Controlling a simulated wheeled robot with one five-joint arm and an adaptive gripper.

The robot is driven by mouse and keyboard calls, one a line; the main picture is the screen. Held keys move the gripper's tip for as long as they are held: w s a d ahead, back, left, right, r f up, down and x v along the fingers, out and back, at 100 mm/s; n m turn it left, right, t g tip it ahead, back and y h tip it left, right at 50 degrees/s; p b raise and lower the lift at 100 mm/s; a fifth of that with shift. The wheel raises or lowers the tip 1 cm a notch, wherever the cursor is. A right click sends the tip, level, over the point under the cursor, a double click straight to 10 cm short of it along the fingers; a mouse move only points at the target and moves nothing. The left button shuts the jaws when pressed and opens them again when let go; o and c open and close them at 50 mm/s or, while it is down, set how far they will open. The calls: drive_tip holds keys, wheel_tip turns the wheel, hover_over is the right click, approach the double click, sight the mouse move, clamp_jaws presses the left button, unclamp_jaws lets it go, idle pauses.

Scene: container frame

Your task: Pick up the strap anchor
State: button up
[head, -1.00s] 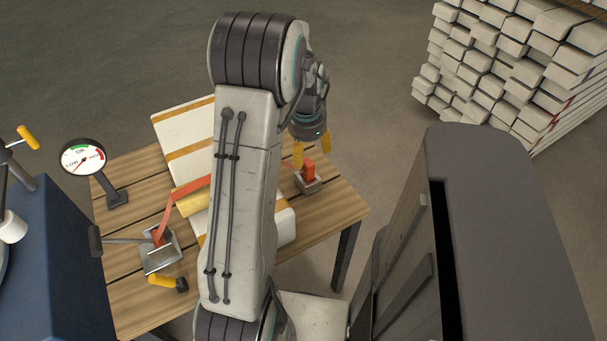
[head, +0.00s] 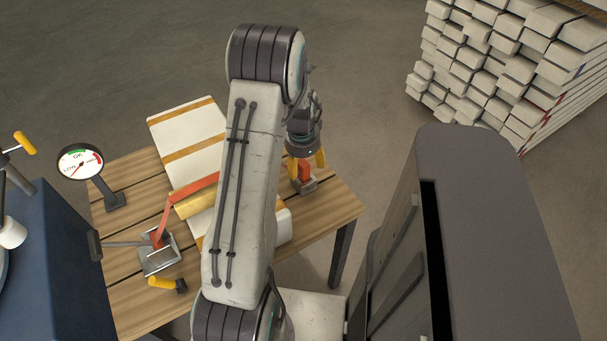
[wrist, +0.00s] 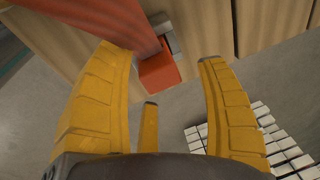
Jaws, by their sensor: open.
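In the wrist view the orange block (wrist: 158,72) sits at the end of a wide orange strap, beside the wooden table edge. My gripper (head: 306,162) is open, pointing down, with its yellow fingers close around the block in the head view. In the wrist view my gripper (wrist: 160,58) has long fingers spread left and right of the block, with a visible gap on the right. I cannot tell whether any finger touches it.
A slatted wooden table (head: 130,240) carries a white crate (head: 185,135) with yellow bands under the strap. A grey ratchet-like bracket (head: 158,258) and a gauge (head: 80,162) stand at left. A pale stack (head: 500,70) stands back right.

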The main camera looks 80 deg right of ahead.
drive_tip(key=shift+f, duration=0.4)
clamp_jaws()
idle(0.5)
